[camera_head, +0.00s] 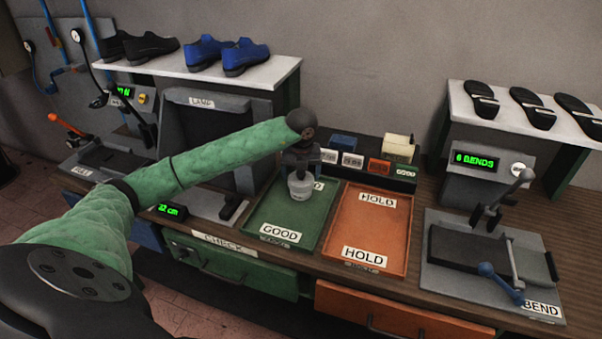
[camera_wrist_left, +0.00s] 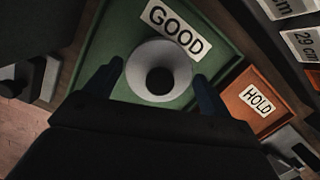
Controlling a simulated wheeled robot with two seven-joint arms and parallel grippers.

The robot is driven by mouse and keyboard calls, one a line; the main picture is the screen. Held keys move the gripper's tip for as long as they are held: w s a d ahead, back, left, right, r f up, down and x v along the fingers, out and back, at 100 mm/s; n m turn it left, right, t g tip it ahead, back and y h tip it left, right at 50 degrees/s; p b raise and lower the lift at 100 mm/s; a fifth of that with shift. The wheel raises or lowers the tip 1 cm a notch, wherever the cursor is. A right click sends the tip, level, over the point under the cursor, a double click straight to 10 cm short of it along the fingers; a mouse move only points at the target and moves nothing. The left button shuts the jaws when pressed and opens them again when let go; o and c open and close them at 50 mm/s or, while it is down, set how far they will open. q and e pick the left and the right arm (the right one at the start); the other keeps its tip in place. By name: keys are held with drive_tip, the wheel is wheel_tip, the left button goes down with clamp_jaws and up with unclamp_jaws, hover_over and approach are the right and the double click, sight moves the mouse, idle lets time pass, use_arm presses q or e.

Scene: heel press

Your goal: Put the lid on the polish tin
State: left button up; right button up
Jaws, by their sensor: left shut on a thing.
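My left gripper (camera_head: 300,168) points down over the green GOOD tray (camera_head: 258,212), shut on a pale round thing (camera_head: 300,186). In the left wrist view this round thing (camera_wrist_left: 140,72) has a pale rim and a dark round centre, and sits between the two fingertips of the left gripper (camera_wrist_left: 158,84). I cannot tell whether it is the polish tin, its lid or both together, nor whether it touches the tray floor. No separate tin or lid can be made out. My right gripper is not in view.
An orange HOLD tray (camera_head: 345,222) lies empty right of the green tray. Small boxes and size labels stand behind the trays. A bend press (camera_head: 490,262) with levers is at the right. A shelf with shoes (camera_head: 200,68) and a lamp unit (camera_head: 213,130) are at the back left.

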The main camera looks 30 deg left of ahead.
use_arm(q)
drive_tip(key=shift+f+b, duration=0.6)
drive_tip(key=shift+f, duration=0.05)
idle(0.4)
drive_tip(key=shift+f+b, duration=0.1)
drive_tip(key=shift+b, duration=0.25)
idle(1.3)
drive_tip(key=o, duration=0.7)
drive_tip(key=shift+c, duration=0.2)
drive_tip(key=shift+r+p, duration=0.95)
drive_tip(key=shift+r, duration=2.6)
